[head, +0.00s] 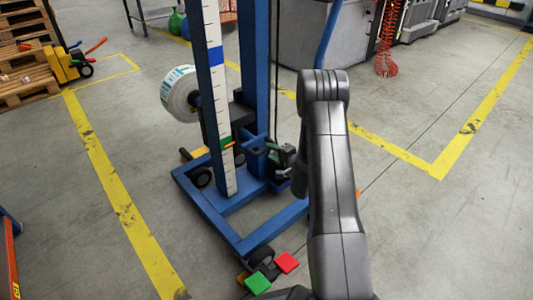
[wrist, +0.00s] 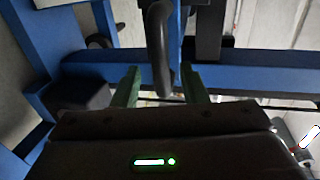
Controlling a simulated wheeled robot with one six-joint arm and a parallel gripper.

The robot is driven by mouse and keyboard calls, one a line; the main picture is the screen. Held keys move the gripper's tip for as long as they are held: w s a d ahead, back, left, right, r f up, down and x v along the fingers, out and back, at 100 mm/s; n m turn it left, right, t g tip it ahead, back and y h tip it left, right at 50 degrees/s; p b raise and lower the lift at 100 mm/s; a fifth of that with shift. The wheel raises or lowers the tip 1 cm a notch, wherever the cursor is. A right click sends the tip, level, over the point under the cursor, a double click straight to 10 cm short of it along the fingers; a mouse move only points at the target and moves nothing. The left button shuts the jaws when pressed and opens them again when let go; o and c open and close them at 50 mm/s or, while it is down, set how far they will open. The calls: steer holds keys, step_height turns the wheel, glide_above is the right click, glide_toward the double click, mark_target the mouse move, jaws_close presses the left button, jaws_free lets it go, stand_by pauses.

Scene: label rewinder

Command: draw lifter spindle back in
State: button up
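The blue lifter (head: 246,80) stands in the middle of the head view. A white label roll (head: 180,94) sits on its left side, and the spindle is mostly hidden by the roll. My gripper (head: 280,162) is at the lifter's right side, low near its blue frame and partly hidden by my arm. In the wrist view my gripper (wrist: 160,86) has its two green fingers apart. A dark, curved bar or handle (wrist: 160,40) stands between them, with gaps visible on both sides. Whether it belongs to the spindle drive I cannot tell.
A red pedal (head: 287,262) and a green pedal (head: 258,283) are at the lifter's front foot. The blue base frame (head: 262,238) lies low around the mast. Yellow floor lines (head: 120,205) border mostly clear floor. Pallets (head: 24,65) stand at far left.

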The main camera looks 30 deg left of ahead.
mark_target(268, 150)
steer(key=shift+b+x, duration=0.45)
steer(key=shift+x, duration=1.65)
steer(key=shift+d, duration=0.1)
jaws_close()
